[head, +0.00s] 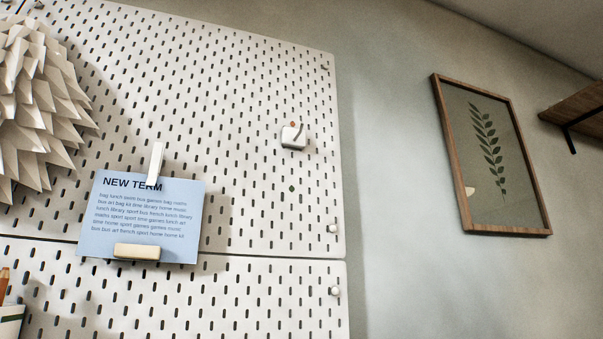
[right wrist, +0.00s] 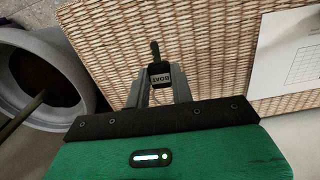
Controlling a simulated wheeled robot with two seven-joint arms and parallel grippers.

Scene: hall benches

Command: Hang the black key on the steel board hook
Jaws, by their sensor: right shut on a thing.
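A small pale square plate with a thin grey curved hook (head: 293,136) sits on the upper right of the white pegboard (head: 250,90) in the head view. Nothing hangs on it. In the right wrist view my right gripper (right wrist: 160,80) is shut on the black key (right wrist: 155,50). The key's dark end points away beyond the fingertips, and a dark tag with pale lettering shows between the fingers. Neither gripper shows in the head view, so the key's distance from the hook cannot be told.
A blue "NEW TERM" notice (head: 140,225) is clipped to the pegboard, with a pale spiky paper shade (head: 40,100) at left. A framed leaf print (head: 490,160) and wooden shelf (head: 575,112) are at right. The wrist view shows a woven surface (right wrist: 215,50) and round grey container (right wrist: 75,60).

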